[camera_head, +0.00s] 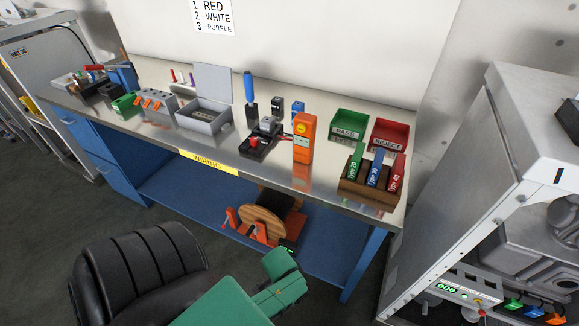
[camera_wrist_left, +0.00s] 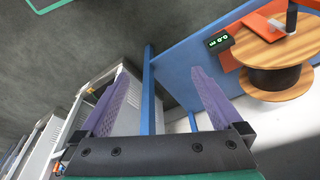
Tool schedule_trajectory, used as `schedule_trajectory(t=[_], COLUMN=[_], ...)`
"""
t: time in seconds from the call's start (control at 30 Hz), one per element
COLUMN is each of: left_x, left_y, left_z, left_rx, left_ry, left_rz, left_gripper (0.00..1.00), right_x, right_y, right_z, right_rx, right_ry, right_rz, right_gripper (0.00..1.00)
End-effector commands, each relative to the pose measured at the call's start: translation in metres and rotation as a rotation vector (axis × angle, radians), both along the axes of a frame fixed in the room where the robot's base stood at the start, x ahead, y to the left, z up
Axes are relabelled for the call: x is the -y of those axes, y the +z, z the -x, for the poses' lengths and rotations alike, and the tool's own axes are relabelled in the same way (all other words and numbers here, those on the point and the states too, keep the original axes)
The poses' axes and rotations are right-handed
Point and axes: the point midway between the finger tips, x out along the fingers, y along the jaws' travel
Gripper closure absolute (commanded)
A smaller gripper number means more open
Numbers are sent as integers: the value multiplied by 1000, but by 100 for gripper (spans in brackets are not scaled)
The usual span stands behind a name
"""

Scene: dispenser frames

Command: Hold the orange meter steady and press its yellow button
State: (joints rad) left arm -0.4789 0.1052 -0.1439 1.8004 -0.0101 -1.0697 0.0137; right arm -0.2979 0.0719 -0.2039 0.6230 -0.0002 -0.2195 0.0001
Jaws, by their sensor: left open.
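The orange meter (camera_head: 304,140) stands upright on the workbench, right of the middle in the head view. A small yellow round spot, apparently its button (camera_head: 301,126), shows on its upper front. My left gripper (camera_wrist_left: 160,75) is open and empty in the left wrist view, its two purple fingers spread wide. It points toward the area below the bench, and the meter does not show in that view. The left fingers do not show in the head view, so their distance from the meter is unclear. My right gripper is in neither view.
The bench (camera_head: 325,184) holds a black fixture (camera_head: 260,143) close left of the meter. A wooden holder (camera_head: 368,190) and green and red trays (camera_head: 349,124) stand right. A wooden reel (camera_head: 262,215) is on the lower shelf. A black chair (camera_head: 140,270) stands in front.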

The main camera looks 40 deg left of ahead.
Motion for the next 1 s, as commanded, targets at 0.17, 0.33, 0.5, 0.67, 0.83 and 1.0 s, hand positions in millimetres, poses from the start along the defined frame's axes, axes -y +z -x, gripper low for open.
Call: schedule_trajectory(t=[0.17, 0.33, 0.5, 0.67, 0.83, 1.0], left_x=[-41, -121, -168, -160, -161, -174], left_y=[98, 196, 295, 323, 327, 329], left_z=[-42, -83, -110, -118, -134, -171], left_rx=[219, 652, 1164, 1326, 1339, 1340], left_ry=[181, 474, 528, 420, 403, 402], left_rz=[-66, -172, -179, -100, -86, -87], left_gripper=[0, 0, 0, 0, 0, 0], right_x=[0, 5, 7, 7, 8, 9], right_y=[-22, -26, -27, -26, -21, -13], right_z=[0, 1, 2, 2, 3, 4], right_rx=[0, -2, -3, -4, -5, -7], right_ry=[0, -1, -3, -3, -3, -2], right_rz=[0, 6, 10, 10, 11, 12], right_gripper=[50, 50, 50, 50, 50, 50])
